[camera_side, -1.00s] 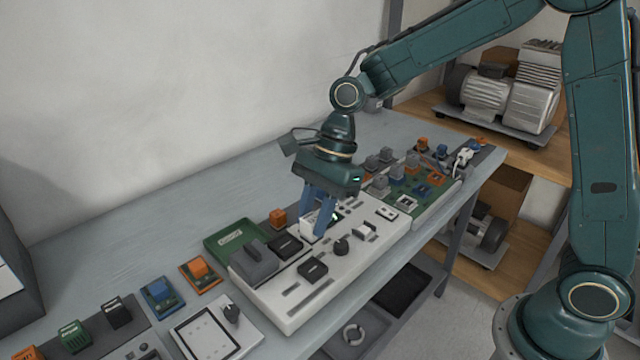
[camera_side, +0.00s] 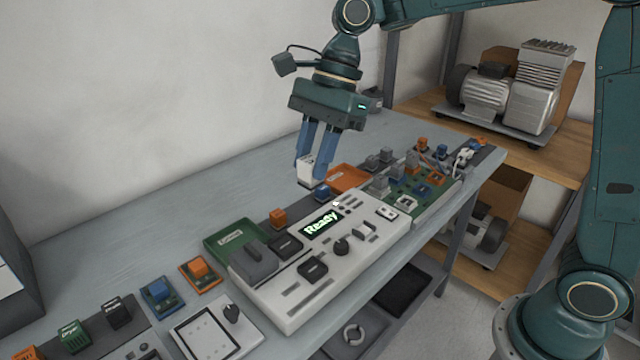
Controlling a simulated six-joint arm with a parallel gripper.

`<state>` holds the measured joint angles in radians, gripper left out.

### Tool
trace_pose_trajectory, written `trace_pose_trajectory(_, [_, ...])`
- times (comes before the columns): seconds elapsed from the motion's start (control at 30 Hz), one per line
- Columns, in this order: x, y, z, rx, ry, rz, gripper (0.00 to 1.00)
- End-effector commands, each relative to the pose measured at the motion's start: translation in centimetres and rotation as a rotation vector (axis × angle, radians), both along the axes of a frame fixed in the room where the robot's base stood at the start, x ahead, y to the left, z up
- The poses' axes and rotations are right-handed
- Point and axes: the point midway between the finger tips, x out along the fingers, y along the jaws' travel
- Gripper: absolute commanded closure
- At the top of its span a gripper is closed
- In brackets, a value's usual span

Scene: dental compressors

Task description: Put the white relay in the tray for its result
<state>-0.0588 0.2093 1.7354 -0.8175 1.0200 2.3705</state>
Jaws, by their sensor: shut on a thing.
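My gripper (camera_side: 312,163) is shut on the white relay (camera_side: 306,171). It holds the relay in the air above the back edge of the white tester (camera_side: 297,288). The tester's screen (camera_side: 321,226) is lit and reads "Ready" in green. A green tray (camera_side: 213,246) lies at the tester's left back side. An orange tray (camera_side: 349,172) lies behind the tester, to the right of the held relay. Both trays look empty, though the tester's dark raised block partly covers the green one.
An orange relay (camera_side: 278,218) and a blue one (camera_side: 321,193) stand along the tester's back edge. A green circuit board (camera_side: 431,203) with several relays lies to the right. Blue and orange relays on small boards sit at the left.

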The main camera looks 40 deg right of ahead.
Motion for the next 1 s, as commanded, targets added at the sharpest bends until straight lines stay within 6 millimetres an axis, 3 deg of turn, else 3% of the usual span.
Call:
trace_pose_trajectory(0.37, [0.0,0.0,0.0,0.000,0.000,-0.001,0.99])
trace_pose_trajectory(0.57, [1.0,0.2,-0.1,-0.002,0.001,-0.016,0.99])
trace_pose_trajectory(0.77, [3.8,0.6,-0.3,-0.006,0.001,-0.062,0.99])
trace_pose_trajectory(1.0, [8.8,1.4,-1.0,-0.011,0.002,-0.153,0.99])
